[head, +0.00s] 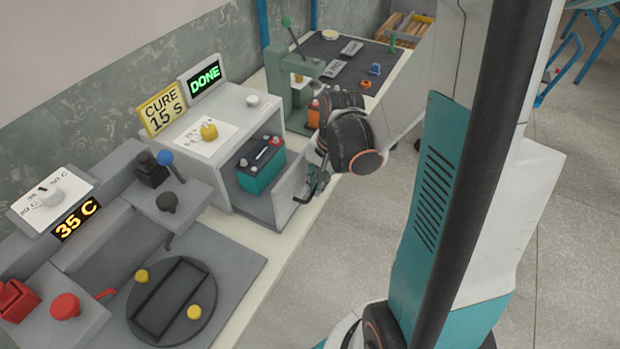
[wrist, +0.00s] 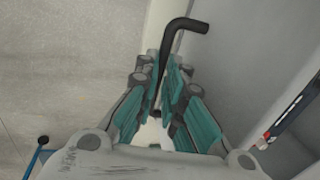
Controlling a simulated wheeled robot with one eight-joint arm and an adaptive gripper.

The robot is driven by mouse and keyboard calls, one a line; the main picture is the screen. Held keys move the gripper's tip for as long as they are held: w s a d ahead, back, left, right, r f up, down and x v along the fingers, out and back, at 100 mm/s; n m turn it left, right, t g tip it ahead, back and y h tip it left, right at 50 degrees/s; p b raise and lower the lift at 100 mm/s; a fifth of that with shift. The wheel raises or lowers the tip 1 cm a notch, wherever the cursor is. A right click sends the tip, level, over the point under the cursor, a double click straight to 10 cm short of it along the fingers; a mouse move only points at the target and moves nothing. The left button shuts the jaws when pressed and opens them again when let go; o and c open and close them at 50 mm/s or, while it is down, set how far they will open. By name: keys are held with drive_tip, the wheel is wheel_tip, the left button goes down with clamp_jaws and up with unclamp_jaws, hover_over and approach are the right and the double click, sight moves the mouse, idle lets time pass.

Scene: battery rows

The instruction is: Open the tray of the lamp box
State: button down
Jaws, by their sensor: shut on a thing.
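The lamp box (head: 225,122) is a light grey box with a yellow "CURE 15 S" sign and a display that reads "DONE" in green. Its tray (head: 289,190) stands out from the open front, with a teal and black battery (head: 260,166) in it. My gripper (head: 316,184) is at the tray's front. In the wrist view my gripper (wrist: 171,68) is shut on the black bent tray handle (wrist: 188,24), whose hooked end sticks out past the fingers. The handle (head: 304,197) shows only partly in the head view.
A green press (head: 291,88) with an orange battery stands behind my gripper. A dark mat (head: 332,54) with small parts lies further back. At the front left is a station with a round dark plate (head: 172,302) and a "35 C" display (head: 76,221).

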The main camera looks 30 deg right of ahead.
drive_tip(key=c, duration=1.7)
unclamp_jaws()
drive_tip(key=shift+s+d+r, duration=0.15)
drive_tip(key=shift+s+r, duration=0.05)
drive_tip(key=shift+r, duration=1.05)
drive_tip(key=shift+s+d+r, duration=0.1)
drive_tip(key=shift+s+r, duration=0.15)
drive_tip(key=shift+r, duration=0.95)
drive_tip(key=shift+s+d+r, duration=0.15)
drive_tip(key=shift+s+r, duration=0.05)
drive_tip(key=shift+r, duration=1.05)
